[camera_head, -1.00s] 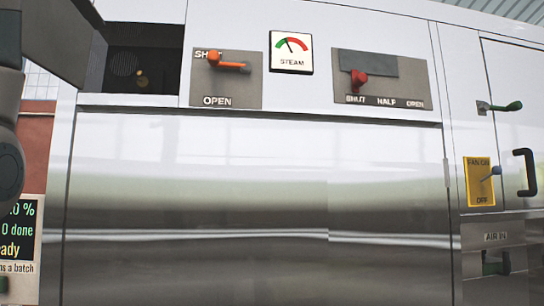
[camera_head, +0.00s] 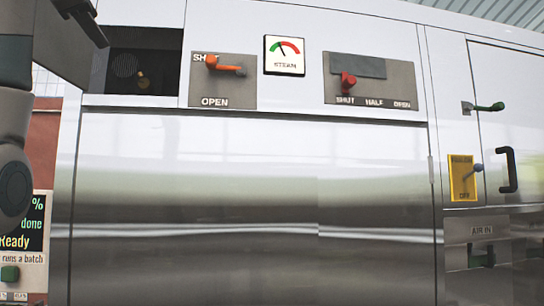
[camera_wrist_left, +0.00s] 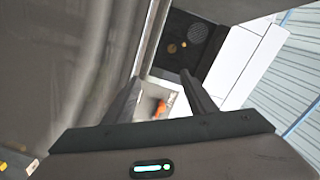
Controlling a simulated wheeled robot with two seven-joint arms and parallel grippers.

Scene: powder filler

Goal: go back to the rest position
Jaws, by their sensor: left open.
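My left gripper (camera_head: 88,18) is at the upper left of the head view, in front of the machine and apart from it. In the left wrist view its two fingers (camera_wrist_left: 160,95) are spread with nothing between them. Beyond them show a dark recess and an orange lever. The steel machine (camera_head: 250,200) fills most of the head view. The red knob (camera_head: 348,82) stands above SHUT. My right gripper does not show.
The dark recess (camera_head: 145,65) is near my left gripper. A steam gauge (camera_head: 284,55), a yellow fan switch (camera_head: 462,178), a green-tipped latch (camera_head: 488,107) and a black door handle (camera_head: 508,170) are on the machine's front. A display reading "Ready" (camera_head: 20,225) stands at the left.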

